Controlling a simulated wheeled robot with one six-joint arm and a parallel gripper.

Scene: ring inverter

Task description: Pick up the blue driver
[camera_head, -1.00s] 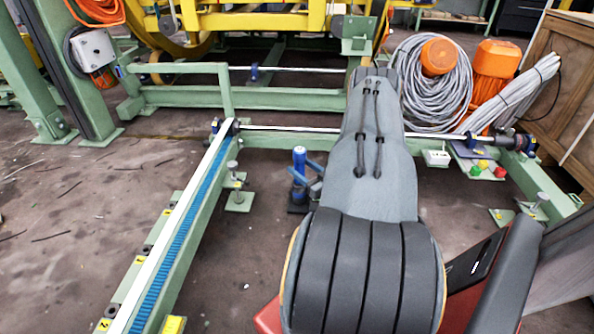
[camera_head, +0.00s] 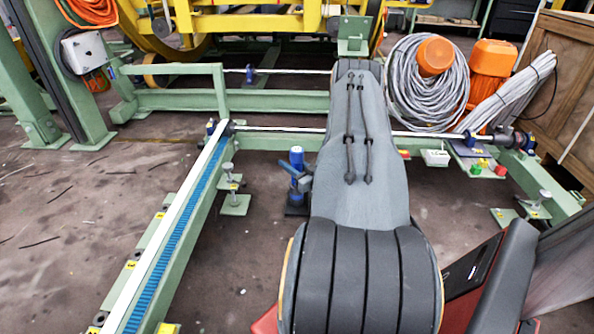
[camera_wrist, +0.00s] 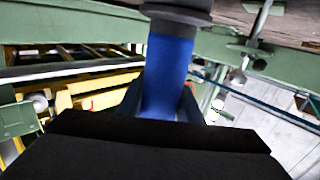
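The blue driver (camera_head: 297,158) stands upright on the floor side of the green frame, left of my arm, with a dark base below it. In the wrist view the blue driver (camera_wrist: 168,75) fills the middle, with a dark grey collar at the top edge. My gripper (camera_head: 298,177) is at the driver's mid-height. In the wrist view my gripper (camera_wrist: 161,100) has one finger on each side of the blue body, close to it. The fingers look spread; any contact is hard to see. My arm and the black gripper body hide part of the driver.
A green rail with a blue strip (camera_head: 178,242) runs along the left. A green cross beam (camera_head: 265,143) passes behind the driver. A grey cable coil (camera_head: 408,95), orange motors and a wooden crate (camera_head: 566,75) stand at right. The floor left of the rail is mostly clear.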

